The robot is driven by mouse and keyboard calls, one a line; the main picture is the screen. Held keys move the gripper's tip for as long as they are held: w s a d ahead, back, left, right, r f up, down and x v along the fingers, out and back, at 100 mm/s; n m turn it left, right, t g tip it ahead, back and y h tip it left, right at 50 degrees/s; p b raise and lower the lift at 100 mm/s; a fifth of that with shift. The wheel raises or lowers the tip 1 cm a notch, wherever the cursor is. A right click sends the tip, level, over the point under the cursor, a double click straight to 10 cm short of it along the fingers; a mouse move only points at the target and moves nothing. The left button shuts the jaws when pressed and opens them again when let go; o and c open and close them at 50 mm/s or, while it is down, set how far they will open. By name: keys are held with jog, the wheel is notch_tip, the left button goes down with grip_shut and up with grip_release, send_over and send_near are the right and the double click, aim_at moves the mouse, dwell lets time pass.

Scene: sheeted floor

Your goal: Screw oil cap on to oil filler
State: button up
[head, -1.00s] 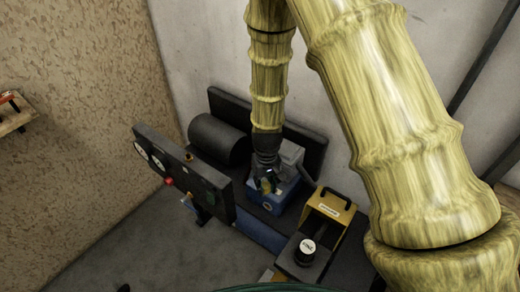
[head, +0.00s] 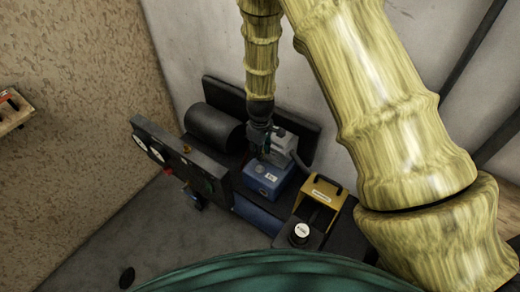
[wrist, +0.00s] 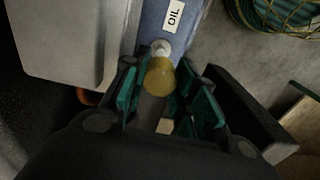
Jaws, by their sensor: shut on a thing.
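The yellow oil cap (wrist: 158,80) is between the green-padded fingers of my gripper (wrist: 164,90) in the wrist view. The pale round oil filler (wrist: 160,48) shows just past the cap, on the blue box (wrist: 187,30) with a white OIL label. In that view the cap overlaps the filler's near edge; I cannot tell whether they touch. In the head view, my gripper (head: 260,145) is behind and above the filler (head: 260,168) on the blue box (head: 262,187). The cap cannot be made out clearly there.
A grey block (head: 282,148) stands close to my gripper. A yellow box (head: 318,201) and a dark unit with a white-topped knob (head: 300,232) are to the right. A gauge panel (head: 180,160) and black cylinder (head: 213,128) are to the left. Open floor (head: 90,240) lies at lower left.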

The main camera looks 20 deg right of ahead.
aim_at(260, 167)
jog(key=shift+r, duration=0.1)
jog(key=shift+f+b, duration=1.3)
jog(key=shift+f, duration=1.7)
jog(key=shift+f+b, duration=0.4)
jog(key=shift+f, duration=0.75)
